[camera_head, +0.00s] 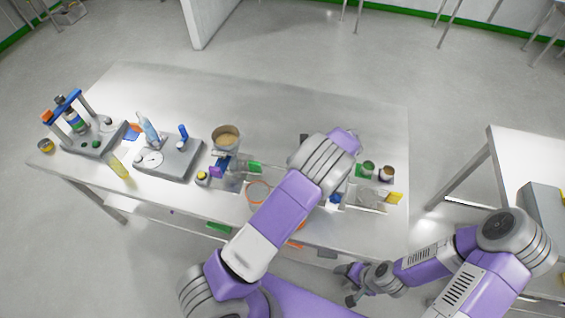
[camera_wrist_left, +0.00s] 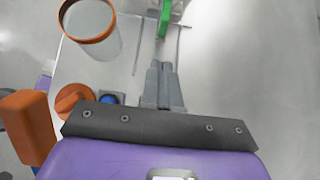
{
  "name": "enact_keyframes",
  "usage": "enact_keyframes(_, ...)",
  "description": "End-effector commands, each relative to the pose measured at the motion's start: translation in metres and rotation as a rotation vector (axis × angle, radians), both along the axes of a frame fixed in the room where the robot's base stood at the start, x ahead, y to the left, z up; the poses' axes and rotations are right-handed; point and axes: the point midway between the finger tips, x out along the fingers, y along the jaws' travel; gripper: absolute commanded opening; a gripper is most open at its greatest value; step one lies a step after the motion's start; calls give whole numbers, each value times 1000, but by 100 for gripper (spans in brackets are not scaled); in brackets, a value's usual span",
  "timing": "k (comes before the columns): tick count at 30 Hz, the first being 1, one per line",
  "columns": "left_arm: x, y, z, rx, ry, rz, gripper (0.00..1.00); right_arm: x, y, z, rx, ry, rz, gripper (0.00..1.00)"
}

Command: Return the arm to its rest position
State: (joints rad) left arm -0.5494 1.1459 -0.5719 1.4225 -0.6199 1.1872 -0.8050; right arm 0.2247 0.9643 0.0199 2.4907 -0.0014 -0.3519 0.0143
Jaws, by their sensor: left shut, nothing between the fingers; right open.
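My left arm (camera_head: 288,200) reaches from the lower left over the middle of the bench, its elbow bent above the bench top. Its gripper is hidden behind the arm in the head view. In the left wrist view the left gripper (camera_wrist_left: 160,66) is shut and empty, its fingers together. A green piece (camera_wrist_left: 165,18) lies beyond the fingertips, apart from them in the picture. My right gripper (camera_head: 352,286) is open at the lower right, in front of the bench.
The bench (camera_head: 330,92) has a clear back half. An orange-rimmed jar (camera_wrist_left: 91,38) stands left of the left gripper. A bowl of grain (camera_head: 226,136), a grey balance-like device (camera_head: 178,160) and small jars (camera_head: 368,168) stand on the bench. Another table (camera_head: 520,150) is at right.

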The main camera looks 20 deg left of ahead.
Motion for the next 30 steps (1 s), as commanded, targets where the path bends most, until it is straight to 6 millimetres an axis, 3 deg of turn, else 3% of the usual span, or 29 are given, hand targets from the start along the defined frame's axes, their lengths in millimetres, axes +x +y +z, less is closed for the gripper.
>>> enact_keyframes(6,2,-12,11,-1,1,-1,0,0,0,0,0,0,0,74)
enact_keyframes(14,2,-13,13,0,1,-1,0,0,0,2,0,0,0,74)
enact_keyframes(24,2,-13,69,-1,1,-1,0,0,0,58,0,0,0,74)
enact_keyframes(30,2,-13,93,0,1,-1,0,0,0,82,0,0,0,74)
